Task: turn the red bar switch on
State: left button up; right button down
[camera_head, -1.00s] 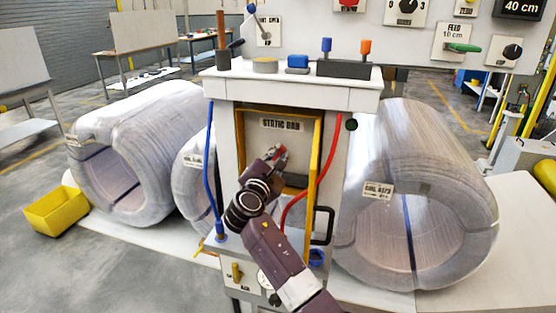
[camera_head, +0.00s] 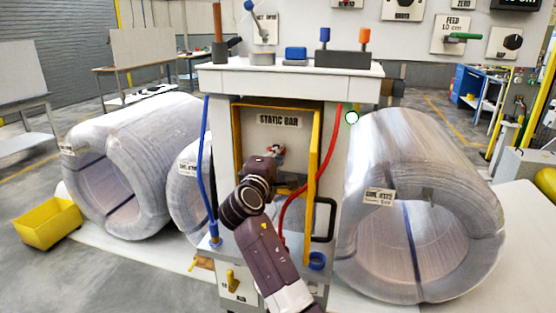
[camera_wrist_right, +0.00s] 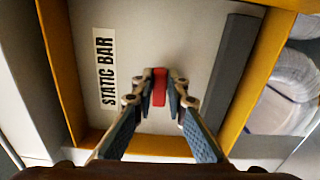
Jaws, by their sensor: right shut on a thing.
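The static bar box is a yellow-framed recess in the machine's front, with a "STATIC BAR" label (camera_head: 279,120). The red switch (camera_wrist_right: 160,89) stands out from the recess's back panel. My right gripper (camera_wrist_right: 160,76) is shut on it, with one finger on each side of the red piece. In the head view my right gripper (camera_head: 275,153) reaches into the recess, and its wrist hides part of it. A round lamp (camera_head: 352,118) right of the recess looks pale and bright with a green rim. My left gripper is not in view.
The yellow frame (camera_head: 315,165) surrounds the recess closely. A dark grey bar (camera_wrist_right: 234,70) lies beside the switch. A red hose (camera_head: 325,160) and a blue hose (camera_head: 205,165) run down the machine. Large wrapped coils (camera_head: 420,150) stand on both sides.

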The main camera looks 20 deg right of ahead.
jog(key=shift+r+m, duration=0.1)
jog(key=shift+m, duration=0.3)
jog(key=c, duration=2)
grip_release()
jog(key=shift+o, duration=0.3)
jog(key=shift+d, duration=0.1)
jog(key=shift+f, duration=0.2)
jog(key=v, duration=0.7)
jog(key=shift+s, duration=0.2)
